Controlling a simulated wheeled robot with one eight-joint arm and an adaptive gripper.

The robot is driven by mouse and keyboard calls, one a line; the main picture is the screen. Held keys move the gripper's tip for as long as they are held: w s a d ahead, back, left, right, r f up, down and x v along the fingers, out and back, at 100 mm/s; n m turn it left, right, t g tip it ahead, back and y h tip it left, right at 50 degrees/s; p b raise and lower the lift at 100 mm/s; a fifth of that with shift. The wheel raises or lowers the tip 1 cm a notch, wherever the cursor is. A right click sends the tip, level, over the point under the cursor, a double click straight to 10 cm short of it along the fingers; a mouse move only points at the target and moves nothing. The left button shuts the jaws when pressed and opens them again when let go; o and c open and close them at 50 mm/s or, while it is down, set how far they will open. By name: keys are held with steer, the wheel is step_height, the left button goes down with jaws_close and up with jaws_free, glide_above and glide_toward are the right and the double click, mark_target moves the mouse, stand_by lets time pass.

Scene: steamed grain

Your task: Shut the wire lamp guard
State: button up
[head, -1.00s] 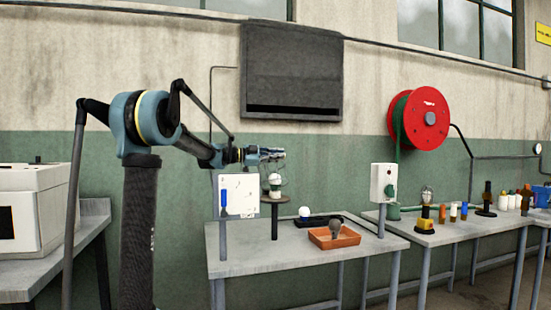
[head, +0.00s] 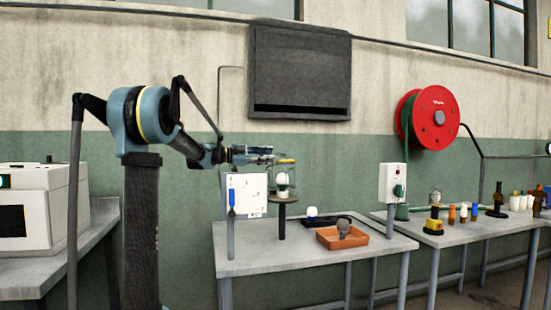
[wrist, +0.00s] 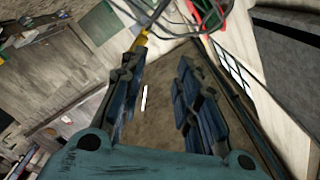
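A white bulb (head: 282,179) stands on a round dark stand on the middle table in the head view. A thin wire lamp guard (head: 286,162) shows faintly around and above the bulb; I cannot tell how far it is shut. My gripper (head: 272,152) is at the guard's upper left, level with its top; contact cannot be told. In the wrist view my gripper (wrist: 163,62) has its two blue fingers apart, with floor between them and nothing held. Dark curved wires (wrist: 165,22) pass beyond the fingertips; they may be the guard.
A white board (head: 247,195) with a blue handle stands left of the lamp. An orange tray (head: 360,241) with a grey bulb and a white socket box (head: 392,181) are to the right. A red hose reel (head: 434,118) hangs on the wall.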

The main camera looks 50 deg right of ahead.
steer(key=v, duration=0.3)
steer(key=shift+a, duration=0.25)
stand_by(0.4)
